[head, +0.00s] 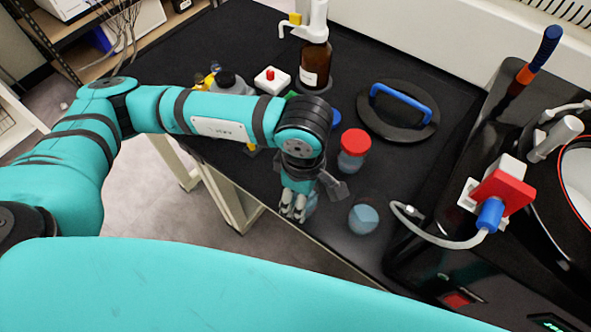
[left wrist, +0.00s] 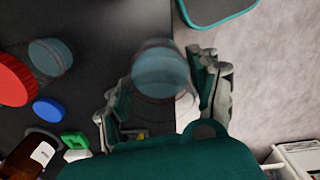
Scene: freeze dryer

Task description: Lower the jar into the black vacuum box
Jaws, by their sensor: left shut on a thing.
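My left gripper (head: 294,208) points down at the front edge of the black table and is shut on a clear jar with bluish contents. In the head view its fingers mostly hide this held jar (head: 311,204). In the left wrist view the held jar (left wrist: 162,72) sits between the two fingers, over the table edge and the pale floor. A black machine (head: 440,272) at the right, with a round opening (head: 577,185) cut by the frame, looks like the black vacuum box; its inside is mostly out of view. My right gripper is not in view.
A second clear jar (head: 363,219) stands right of my gripper, with a red-lidded jar (head: 354,148) behind. A black round lid with a blue handle (head: 398,108) lies farther back. A brown bottle (head: 315,65) stands beyond. A hose (head: 440,241) loops from the machine's red fitting (head: 505,190).

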